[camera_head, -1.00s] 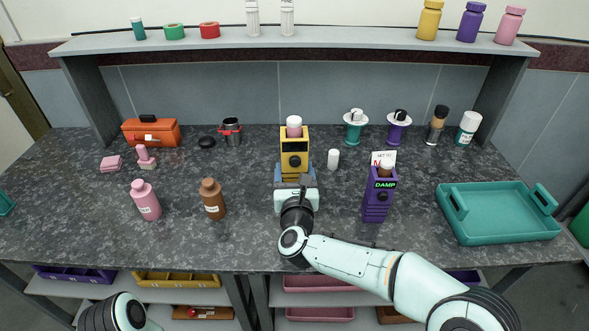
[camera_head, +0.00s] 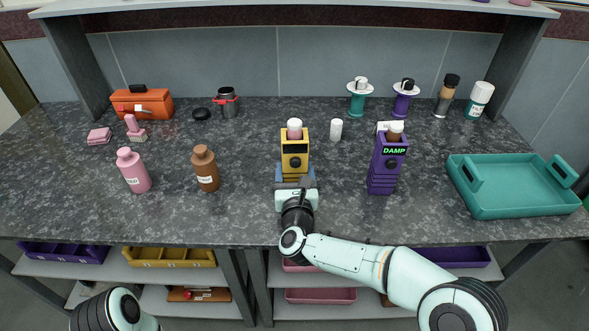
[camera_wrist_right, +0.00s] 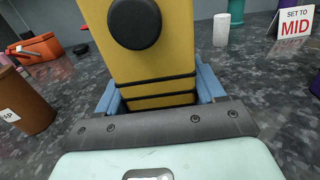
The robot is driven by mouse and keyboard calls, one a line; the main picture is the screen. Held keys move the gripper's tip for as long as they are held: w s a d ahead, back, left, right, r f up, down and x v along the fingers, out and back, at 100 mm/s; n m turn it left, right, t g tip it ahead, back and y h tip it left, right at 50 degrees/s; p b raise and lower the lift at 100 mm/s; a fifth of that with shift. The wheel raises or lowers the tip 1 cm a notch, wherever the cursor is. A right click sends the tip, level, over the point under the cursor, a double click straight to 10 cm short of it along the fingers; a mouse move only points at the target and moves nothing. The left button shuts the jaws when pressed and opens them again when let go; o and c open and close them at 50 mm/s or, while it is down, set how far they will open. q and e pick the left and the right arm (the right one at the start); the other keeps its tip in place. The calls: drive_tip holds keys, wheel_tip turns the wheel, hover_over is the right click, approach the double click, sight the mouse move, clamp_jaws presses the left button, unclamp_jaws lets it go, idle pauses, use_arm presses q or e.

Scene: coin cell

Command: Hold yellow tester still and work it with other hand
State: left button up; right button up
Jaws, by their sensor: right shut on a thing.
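The yellow tester (camera_head: 295,153) stands upright on the counter in the middle, with a dark round knob on its front and a pale pink-white cap on top. It fills the upper middle of the right wrist view (camera_wrist_right: 150,62), where the knob (camera_wrist_right: 134,22) and dark bands show. My right gripper (camera_head: 295,181) is shut on the lower part of the tester, with a blue finger on each side. My left arm shows only at the bottom left edge in the head view; its gripper is out of the picture.
A purple tester (camera_head: 386,165) reading DAMP stands to the right, a small card behind it; the wrist view shows the card (camera_wrist_right: 294,24) reads SET TO MID. A white cylinder (camera_head: 336,130), brown bottle (camera_head: 206,170), pink bottle (camera_head: 133,171) and teal tray (camera_head: 515,207) stand around. Counter between brown bottle and yellow tester is clear.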

use_arm(q)
drive_tip(key=shift+f, duration=0.2)
drive_tip(key=shift+f+b, duration=0.25)
drive_tip(key=shift+b, duration=0.15)
idle(0.9)
clamp_jaws()
drive_tip(key=shift+w, duration=0.1)
idle(1.5)
